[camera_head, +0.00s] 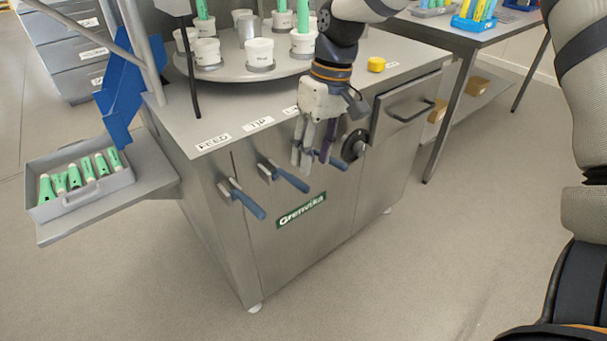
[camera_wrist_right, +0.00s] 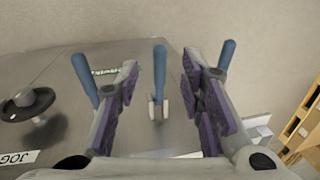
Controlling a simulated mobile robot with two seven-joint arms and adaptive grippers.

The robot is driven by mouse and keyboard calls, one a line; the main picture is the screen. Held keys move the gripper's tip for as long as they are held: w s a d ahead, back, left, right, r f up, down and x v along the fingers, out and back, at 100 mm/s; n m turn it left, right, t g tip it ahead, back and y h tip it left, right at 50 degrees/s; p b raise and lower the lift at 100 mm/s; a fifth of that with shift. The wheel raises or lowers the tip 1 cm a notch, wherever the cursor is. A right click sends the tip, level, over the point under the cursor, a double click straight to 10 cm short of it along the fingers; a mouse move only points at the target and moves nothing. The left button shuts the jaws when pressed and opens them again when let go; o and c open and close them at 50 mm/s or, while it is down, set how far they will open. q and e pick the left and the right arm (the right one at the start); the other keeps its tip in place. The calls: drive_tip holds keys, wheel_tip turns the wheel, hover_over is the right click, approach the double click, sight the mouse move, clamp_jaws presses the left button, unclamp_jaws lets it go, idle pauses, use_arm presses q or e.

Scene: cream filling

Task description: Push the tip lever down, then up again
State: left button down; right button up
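The tip lever (camera_head: 291,181) has a blue handle and sits on the front of the steel machine (camera_head: 235,245), under the TIP label (camera_head: 259,123). Its handle slants out and down to the right in the head view. My right gripper (camera_head: 312,165) hangs in front of the machine, to the right of this lever. In the right wrist view, the gripper (camera_wrist_right: 158,95) has its fingers spread and empty. The tip lever (camera_wrist_right: 160,62) shows in the gap between them, and I see no contact. My left gripper is not in view.
The feed lever (camera_head: 248,203) is left of the tip lever; a third blue lever (camera_head: 338,163) is right, close by my right gripper. A round black knob (camera_head: 355,145) sits beyond it. A tray of tubes (camera_head: 90,200) stands on the left shelf. Floor in front is clear.

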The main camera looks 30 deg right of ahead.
sight(306, 185)
drive_tip(key=f, duration=0.3)
drive_tip(key=a+f, duration=0.1)
drive_tip(key=f, duration=0.3)
drive_tip(key=shift+w+a, duration=0.15)
drive_tip(key=shift+a, duration=0.05)
drive_tip(key=shift+r, duration=0.1)
clamp_jaws()
